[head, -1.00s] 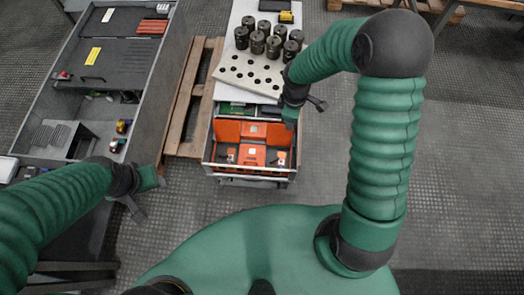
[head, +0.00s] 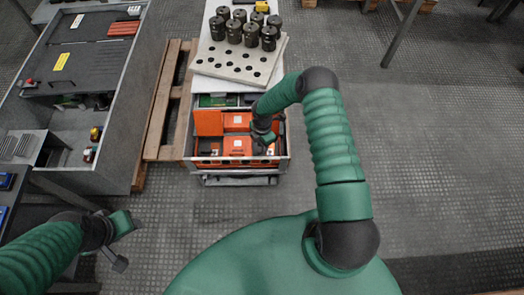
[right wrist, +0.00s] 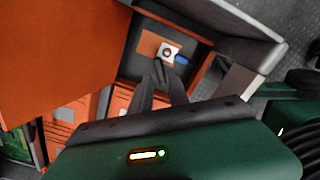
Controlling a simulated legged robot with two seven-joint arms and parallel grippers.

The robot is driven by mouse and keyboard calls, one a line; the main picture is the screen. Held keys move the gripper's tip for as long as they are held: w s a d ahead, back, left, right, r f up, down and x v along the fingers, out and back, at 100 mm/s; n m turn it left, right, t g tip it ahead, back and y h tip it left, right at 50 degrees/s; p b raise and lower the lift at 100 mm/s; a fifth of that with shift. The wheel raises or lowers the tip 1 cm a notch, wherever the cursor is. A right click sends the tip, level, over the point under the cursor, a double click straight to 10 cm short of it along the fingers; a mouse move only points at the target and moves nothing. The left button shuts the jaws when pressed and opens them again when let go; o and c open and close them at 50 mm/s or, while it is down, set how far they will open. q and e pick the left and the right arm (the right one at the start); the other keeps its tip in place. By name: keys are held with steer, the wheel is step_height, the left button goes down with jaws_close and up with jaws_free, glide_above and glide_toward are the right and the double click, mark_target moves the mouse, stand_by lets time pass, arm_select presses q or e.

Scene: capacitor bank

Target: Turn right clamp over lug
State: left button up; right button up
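My right gripper (head: 266,138) reaches down over the right part of an open-topped box with orange panels (head: 236,144). In the right wrist view its two dark fingertips (right wrist: 158,68) lie close together, with nothing visible between them. I cannot tell which part is the clamp or the lug, nor whether the fingers touch anything. My left gripper (head: 118,240) is away at the lower left, over the floor, empty.
Behind the box is a white surface with a perforated plate (head: 222,70) and several dark cylinders (head: 250,33). A wooden pallet (head: 160,150) and a grey cabinet (head: 120,175) stand at the left. The box's grey wall (right wrist: 250,30) is near the right gripper.

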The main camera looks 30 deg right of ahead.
step_height(320, 180, down, 4)
steer(key=shift+d+r+b, duration=0.15)
steer(key=shift+r+b, duration=0.1)
steer(key=shift+b, duration=0.05)
jaws_close()
steer(key=shift+r, duration=0.1)
steer(key=m, duration=0.3)
steer(key=shift+w+m, duration=0.1)
steer(key=shift+m, duration=1.9)
